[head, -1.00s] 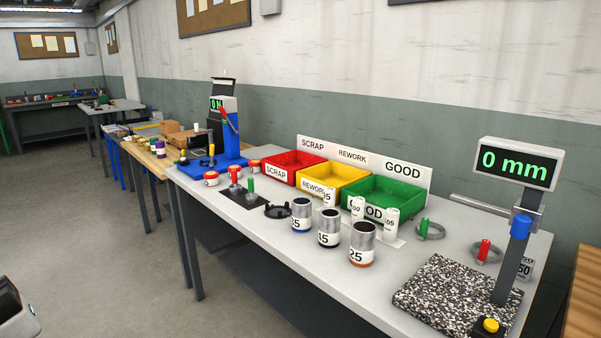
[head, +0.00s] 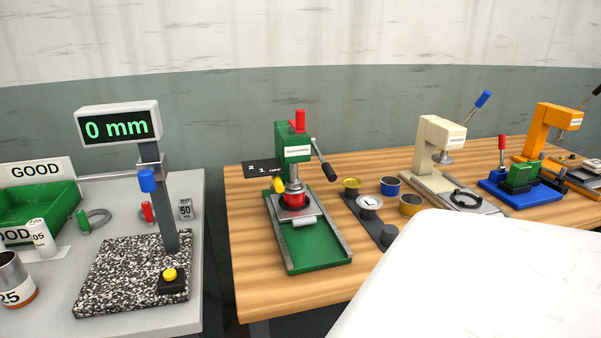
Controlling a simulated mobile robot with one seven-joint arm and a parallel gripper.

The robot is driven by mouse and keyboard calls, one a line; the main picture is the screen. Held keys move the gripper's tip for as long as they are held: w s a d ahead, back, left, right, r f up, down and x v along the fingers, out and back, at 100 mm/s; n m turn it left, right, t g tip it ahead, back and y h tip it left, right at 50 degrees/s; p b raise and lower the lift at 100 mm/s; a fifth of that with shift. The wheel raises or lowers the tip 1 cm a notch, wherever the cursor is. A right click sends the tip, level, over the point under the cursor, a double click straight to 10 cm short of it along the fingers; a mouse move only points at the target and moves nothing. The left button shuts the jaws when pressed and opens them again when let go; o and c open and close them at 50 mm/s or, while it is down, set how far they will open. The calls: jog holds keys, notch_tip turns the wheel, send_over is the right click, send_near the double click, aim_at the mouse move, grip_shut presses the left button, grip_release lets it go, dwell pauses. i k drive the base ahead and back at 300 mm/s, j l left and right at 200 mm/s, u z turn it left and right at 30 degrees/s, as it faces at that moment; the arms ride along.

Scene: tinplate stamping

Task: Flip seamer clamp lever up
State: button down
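A green bench machine (head: 290,147), which looks like the seamer, stands on the wooden table; its label is too small to read. A red handle (head: 299,120) stands upright on its head. A grey lever with a black knob (head: 325,161) slants down to the right of the head. A short yellow handle (head: 278,184) sticks out low on the left. I cannot tell for certain which one is the clamp lever. A red can (head: 294,201) sits under the machine's spindle. My gripper is not in view.
The wooden table (head: 254,278) also carries small tins, a cream press (head: 437,140), a blue fixture (head: 519,185) and an orange press (head: 548,130). The grey table (head: 198,230) with the gauge stand (head: 168,205) is at left, past a narrow gap. My own white part covers the lower right.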

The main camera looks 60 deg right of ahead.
aim_at(332, 177)
jog(key=z, duration=0.45)
jog(key=l+z, duration=0.1)
jog(key=z, duration=0.4)
jog(key=i+z, duration=0.1)
jog(key=z, duration=0.35)
jog(key=j+z, duration=0.2)
jog(key=z, duration=0.25)
jog(key=j+z, duration=0.2)
jog(key=z, duration=0.25)
jog(key=k+j+z, duration=0.15)
jog(key=j, duration=0.15)
jog(key=j+z, duration=0.15)
jog(key=j, duration=0.15)
jog(key=k+j+z, duration=0.15)
jog(key=k+j, duration=0.15)
jog(key=j, duration=0.2)
jog(key=k+j, duration=0.15)
jog(key=j, duration=0.2)
jog(key=k+j+z, duration=0.1)
jog(key=j, duration=0.25)
jog(key=k+j, duration=0.2)
jog(key=j, duration=0.15)
